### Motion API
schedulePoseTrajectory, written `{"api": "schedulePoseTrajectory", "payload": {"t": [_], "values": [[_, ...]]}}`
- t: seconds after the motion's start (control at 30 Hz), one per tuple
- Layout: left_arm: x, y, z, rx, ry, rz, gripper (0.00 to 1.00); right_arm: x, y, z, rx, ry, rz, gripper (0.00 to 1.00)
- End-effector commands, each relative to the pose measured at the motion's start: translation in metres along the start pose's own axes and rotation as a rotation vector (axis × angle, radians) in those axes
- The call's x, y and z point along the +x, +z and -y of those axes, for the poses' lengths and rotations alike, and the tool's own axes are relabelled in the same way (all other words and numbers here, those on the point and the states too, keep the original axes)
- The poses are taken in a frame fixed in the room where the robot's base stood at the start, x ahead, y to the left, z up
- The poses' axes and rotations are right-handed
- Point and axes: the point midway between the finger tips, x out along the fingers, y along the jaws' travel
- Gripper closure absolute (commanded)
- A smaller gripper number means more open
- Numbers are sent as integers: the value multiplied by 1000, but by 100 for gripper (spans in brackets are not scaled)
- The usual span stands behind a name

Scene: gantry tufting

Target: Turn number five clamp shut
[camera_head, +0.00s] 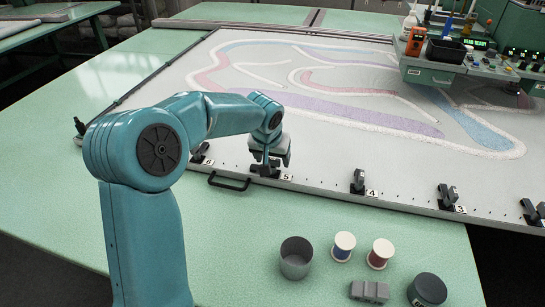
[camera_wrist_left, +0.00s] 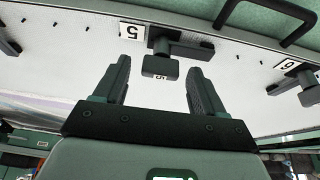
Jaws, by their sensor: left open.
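The number five clamp (camera_head: 264,170) is a dark toggle clamp on the near edge of the white tufting frame, beside a label "5" (camera_head: 286,177). In the left wrist view the clamp (camera_wrist_left: 162,68) shows between and beyond my fingertips, with its label (camera_wrist_left: 131,31) beside it. My left gripper (camera_head: 267,158) is right at the clamp in the head view and partly hides it. In the left wrist view the left gripper (camera_wrist_left: 158,78) is open, one finger on each side of the clamp's block, apart from it. My right gripper is not in view.
Clamp four (camera_head: 358,182), clamp three (camera_head: 447,197) and clamp six (camera_head: 199,153) stand along the same edge. A black handle (camera_head: 229,182) juts out at the front. A grey cup (camera_head: 296,258), thread spools (camera_head: 343,246) and a dark round tin (camera_head: 427,290) stand on the green table.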

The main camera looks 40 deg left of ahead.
Motion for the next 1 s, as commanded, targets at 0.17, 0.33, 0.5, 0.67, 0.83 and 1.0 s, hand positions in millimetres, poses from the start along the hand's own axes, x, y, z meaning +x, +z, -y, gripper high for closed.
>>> {"api": "schedulePoseTrajectory", "payload": {"t": [0.17, 0.33, 0.5, 0.67, 0.83, 1.0], "values": [[1, 0, 0, 0, 0, -1, 30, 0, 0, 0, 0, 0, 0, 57], [1, 0, 0, 0, 0, -1, 59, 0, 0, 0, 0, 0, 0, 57], [1, 0, 0, 0, 0, -1, 86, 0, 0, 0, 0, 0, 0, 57], [0, -1, 0, 11, 5, -1, 86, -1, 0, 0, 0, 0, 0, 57], [-1, -2, 0, 61, 26, -2, 86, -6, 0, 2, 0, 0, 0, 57], [-2, -2, 2, 162, 68, -3, 86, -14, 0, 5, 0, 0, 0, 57]]}}
